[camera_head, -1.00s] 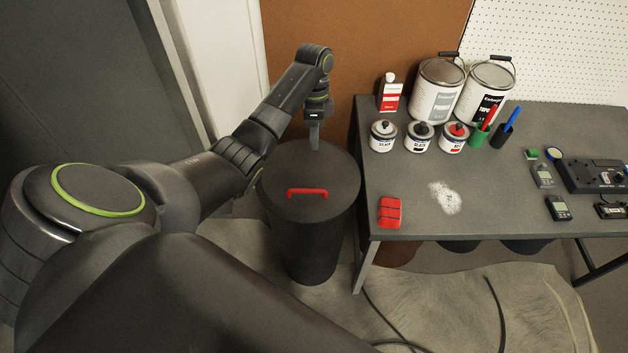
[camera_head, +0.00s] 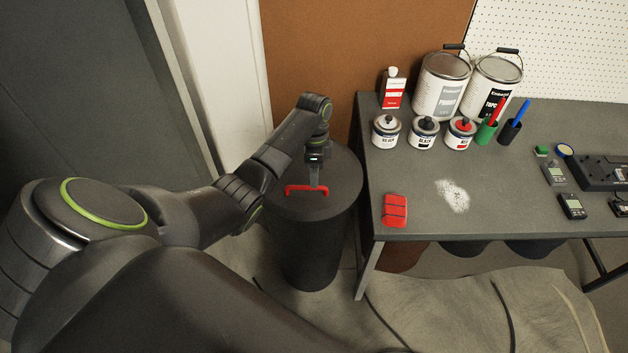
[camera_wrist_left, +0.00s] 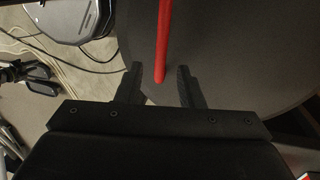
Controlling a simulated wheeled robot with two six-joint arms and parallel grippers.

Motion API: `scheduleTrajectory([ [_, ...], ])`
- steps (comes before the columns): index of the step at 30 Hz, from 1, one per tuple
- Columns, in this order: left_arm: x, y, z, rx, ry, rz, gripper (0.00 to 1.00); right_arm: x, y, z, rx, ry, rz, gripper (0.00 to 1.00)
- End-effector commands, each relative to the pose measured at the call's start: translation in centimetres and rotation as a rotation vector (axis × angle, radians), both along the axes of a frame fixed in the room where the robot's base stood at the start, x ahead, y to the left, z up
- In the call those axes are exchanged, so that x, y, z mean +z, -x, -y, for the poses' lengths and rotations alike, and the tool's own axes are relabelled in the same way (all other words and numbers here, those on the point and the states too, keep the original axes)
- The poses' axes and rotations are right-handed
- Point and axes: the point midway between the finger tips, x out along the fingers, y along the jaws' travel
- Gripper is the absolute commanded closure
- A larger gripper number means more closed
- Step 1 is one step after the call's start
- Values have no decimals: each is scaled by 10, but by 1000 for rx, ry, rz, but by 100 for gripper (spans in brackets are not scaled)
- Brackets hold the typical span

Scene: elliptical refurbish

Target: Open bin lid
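The dark round bin (camera_head: 308,245) stands on the floor left of the workbench. Its flat lid (camera_head: 340,180) is on, with a red bar handle (camera_head: 300,190) on top. My left gripper (camera_head: 316,185) points down at the handle. In the left wrist view the two fingers of my left gripper (camera_wrist_left: 160,85) are apart, and the end of the red handle (camera_wrist_left: 162,45) lies between them with a gap on both sides. The lid (camera_wrist_left: 225,50) fills the area beyond the fingers. My right gripper is not in view.
The workbench (camera_head: 440,222) is close on the bin's right. It holds paint cans (camera_head: 440,85), small jars (camera_head: 385,130), a red block (camera_head: 395,210) and meters (camera_head: 572,206). A white door frame (camera_head: 228,80) stands behind left. Cables (camera_head: 400,320) lie on the floor cloth.

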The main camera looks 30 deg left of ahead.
Motion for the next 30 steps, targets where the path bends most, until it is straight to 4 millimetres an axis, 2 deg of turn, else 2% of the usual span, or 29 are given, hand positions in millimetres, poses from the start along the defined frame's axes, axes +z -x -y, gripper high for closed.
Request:
scheduleTrajectory([
  [3,-15,3,1,0,-1,-3,66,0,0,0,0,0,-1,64],
  [6,-23,4,2,0,0,-1,66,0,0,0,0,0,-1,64],
  [16,-26,4,2,0,-1,-1,66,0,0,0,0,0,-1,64],
  [24,-26,4,2,0,-1,-1,100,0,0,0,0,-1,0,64],
  [30,-26,4,2,0,-1,-1,100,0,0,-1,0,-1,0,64],
])
